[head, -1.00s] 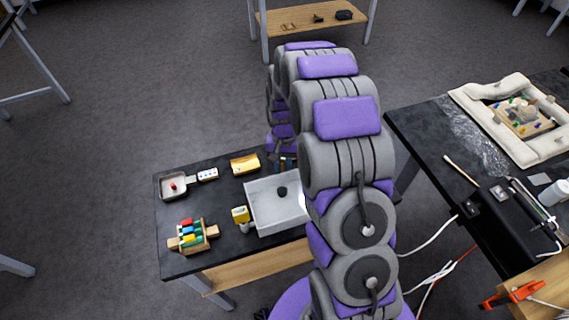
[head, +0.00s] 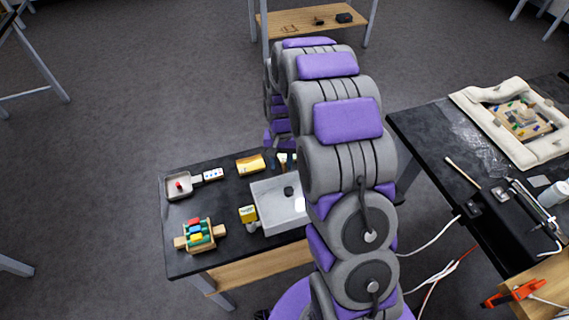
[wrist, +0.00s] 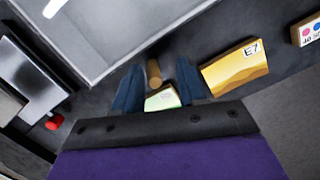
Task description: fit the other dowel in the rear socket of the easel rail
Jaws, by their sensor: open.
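A short tan wooden dowel (wrist: 153,73) shows in the wrist view between the fingertips of my gripper (wrist: 158,80). A pale block with a small label (wrist: 163,98) lies against or under the dowel's near end; I cannot tell whether they touch. My gripper's two dark blue fingers are apart, one on each side of the dowel and block, and are not closed on either. In the head view my arm hides most of the gripper. I cannot make out the easel rail or its rear socket in these frames.
A grey-white tray (head: 262,224) stands beside the gripper, with a dark round piece (head: 289,191) in it. A yellow block marked E7 (wrist: 236,66) is close on the fingers' right. A wooden rack (head: 180,242) with coloured pieces and a small pan (head: 172,194) share the dark table.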

